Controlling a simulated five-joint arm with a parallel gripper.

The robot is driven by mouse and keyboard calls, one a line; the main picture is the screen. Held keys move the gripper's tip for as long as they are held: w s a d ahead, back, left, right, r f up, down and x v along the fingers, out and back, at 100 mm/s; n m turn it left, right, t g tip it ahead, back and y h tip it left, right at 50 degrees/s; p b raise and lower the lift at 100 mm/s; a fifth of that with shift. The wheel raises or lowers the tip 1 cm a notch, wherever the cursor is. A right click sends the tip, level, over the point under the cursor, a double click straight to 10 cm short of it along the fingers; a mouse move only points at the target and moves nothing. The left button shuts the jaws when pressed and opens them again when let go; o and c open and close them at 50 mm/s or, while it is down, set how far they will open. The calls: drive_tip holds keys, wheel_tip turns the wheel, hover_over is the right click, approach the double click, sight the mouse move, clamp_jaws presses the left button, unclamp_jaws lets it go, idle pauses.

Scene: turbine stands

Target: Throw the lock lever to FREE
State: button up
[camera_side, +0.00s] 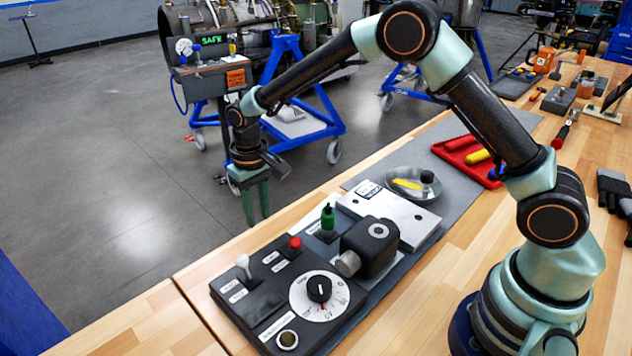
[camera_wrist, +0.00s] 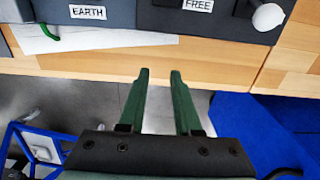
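A lever with a white knob (camera_side: 243,262) stands on the black control box (camera_side: 262,305) in the side view. In the wrist view, the white knob (camera_wrist: 268,17) is at the top right, beside a label reading FREE (camera_wrist: 197,5). The lever's base is cut off there, and its exact position is hard to tell. My gripper (camera_side: 257,218) hangs fingers down beyond the box's far edge, apart from the lever. In the wrist view, my gripper (camera_wrist: 160,74) has its two green fingers apart with nothing between them.
The box also carries a red button (camera_side: 295,243), a dial (camera_side: 318,290) and a green-topped post (camera_side: 327,217). An EARTH label (camera_wrist: 87,12) shows in the wrist view. A black block (camera_side: 370,246) stands right of the dial. A blue-framed stand (camera_side: 290,95) is behind my gripper.

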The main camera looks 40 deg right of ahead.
drive_tip(key=shift+o, duration=0.8)
wheel_tip(320, 180, up, 7)
idle(0.5)
drive_tip(key=shift+r, duration=0.1)
drive_tip(key=s+d+r+t, duration=0.4)
drive_tip(key=s+d+r, duration=0.6)
drive_tip(key=s+r, duration=0.3)
drive_tip(key=s+d+f+t, duration=0.1)
drive_tip(key=s+d, duration=0.1)
drive_tip(key=s, duration=0.4)
drive_tip(key=shift+s+d+f+t, duration=0.2)
drive_tip(key=shift+s+d+t, duration=0.1)
drive_tip(key=shift+s, duration=0.05)
